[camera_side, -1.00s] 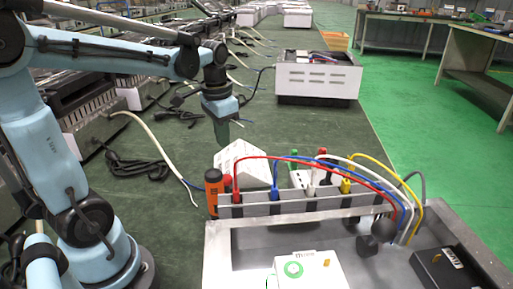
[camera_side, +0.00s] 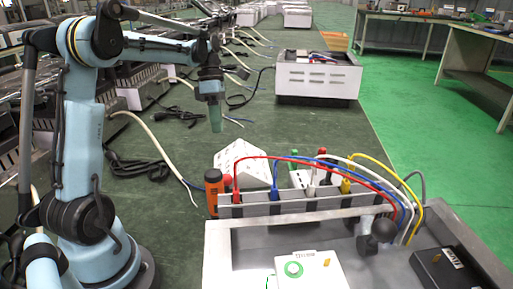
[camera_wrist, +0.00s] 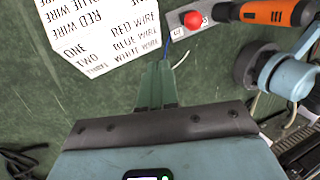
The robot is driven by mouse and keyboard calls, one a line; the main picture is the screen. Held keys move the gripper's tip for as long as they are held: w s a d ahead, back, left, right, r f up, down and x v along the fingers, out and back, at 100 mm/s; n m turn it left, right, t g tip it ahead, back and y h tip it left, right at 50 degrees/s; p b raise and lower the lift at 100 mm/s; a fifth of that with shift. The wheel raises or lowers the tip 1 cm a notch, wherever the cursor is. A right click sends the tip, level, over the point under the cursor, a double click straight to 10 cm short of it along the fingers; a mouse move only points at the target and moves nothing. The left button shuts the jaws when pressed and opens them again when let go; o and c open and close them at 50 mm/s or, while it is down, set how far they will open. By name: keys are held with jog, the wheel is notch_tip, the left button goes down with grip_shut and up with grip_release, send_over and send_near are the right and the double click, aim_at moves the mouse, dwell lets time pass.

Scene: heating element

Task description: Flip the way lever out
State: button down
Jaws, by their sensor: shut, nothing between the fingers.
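The frames do not make clear which part is the way lever. A dark ball knob (camera_side: 384,229) stands at the right of the grey metal tray, in front of the wire rack; it may be the lever's end. A red ball (camera_side: 227,178) sits beside the orange-handled tool, and it shows at the top of the wrist view (camera_wrist: 192,20). My gripper (camera_side: 216,128) hangs above the green floor, behind the rack and left of it, far from the dark knob. Its green fingers (camera_wrist: 158,72) are together and empty in the wrist view.
A white printed block (camera_side: 243,157) and an orange-handled tool (camera_side: 213,187) stand near the rack (camera_side: 300,207) with its coloured wires. The metal tray (camera_side: 225,240) holds a white box (camera_side: 308,270) and a black box (camera_side: 446,268). Loose cables lie on the floor.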

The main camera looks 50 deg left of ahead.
aim_at(226, 183)
jog(key=f+n, duration=0.1)
jog(key=f, duration=0.2)
jog(key=d+f+n, duration=0.1)
jog(key=f, duration=0.2)
jog(key=s+d+f+n, duration=0.1)
jog(key=f+n, duration=0.1)
jog(key=shift+s+d+f+h, duration=0.1)
jog(key=shift+d+f+h, duration=0.1)
jog(key=shift+f+h, duration=0.15)
jog(key=d, duration=0.1)
jog(key=s+d, duration=0.1)
jog(key=d, duration=0.1)
jog(key=shift+f, duration=0.15)
jog(key=shift+s+d, duration=0.25)
jog(key=shift+d, duration=0.25)
jog(key=shift+s+d+r+y, duration=0.1)
jog(key=shift+d+r+y, duration=0.15)
jog(key=shift+y, duration=0.3)
jog(key=shift+s+d+r+t+y, duration=0.15)
jog(key=shift+d+r+t+y, duration=0.05)
jog(key=shift+t+y, duration=0.5)
